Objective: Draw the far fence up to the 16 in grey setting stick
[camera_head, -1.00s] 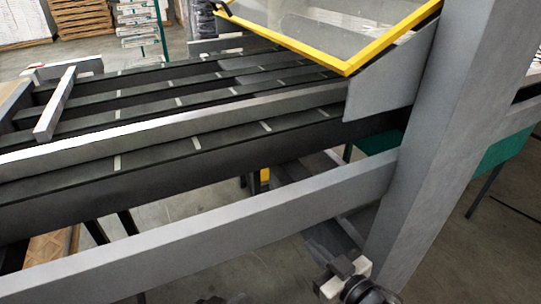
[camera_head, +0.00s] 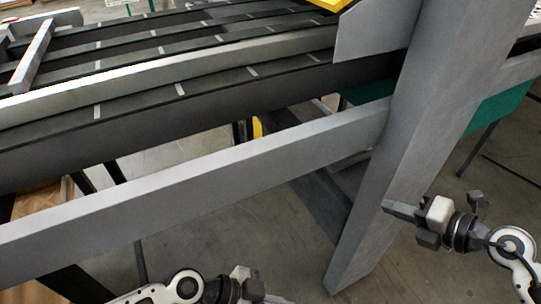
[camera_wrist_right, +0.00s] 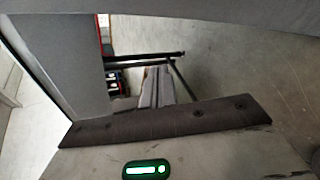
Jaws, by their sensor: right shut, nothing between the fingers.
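A short grey stick (camera_head: 32,55), which looks like the setting stick, lies across the dark slats at upper left, its near end by a long light grey bar (camera_head: 200,72). Another grey bar (camera_head: 62,18) crosses beyond the stick's far end and may be the far fence; the top edge cuts off much of that area. My right gripper (camera_head: 398,209) is shut and empty at the right, in front of the thick grey post, away from stick and bars. Its fingers show in the right wrist view (camera_wrist_right: 158,88). My left gripper (camera_head: 272,299) is partly cut off at the bottom; its jaws are unclear.
A thick grey post (camera_head: 425,130) stands between the slatted table and my right arm. A grey rail (camera_head: 200,180) runs from it to the left, in front of the table. A yellow-edged guard (camera_head: 328,4) is at the top. Open floor (camera_head: 250,230) lies below the rail.

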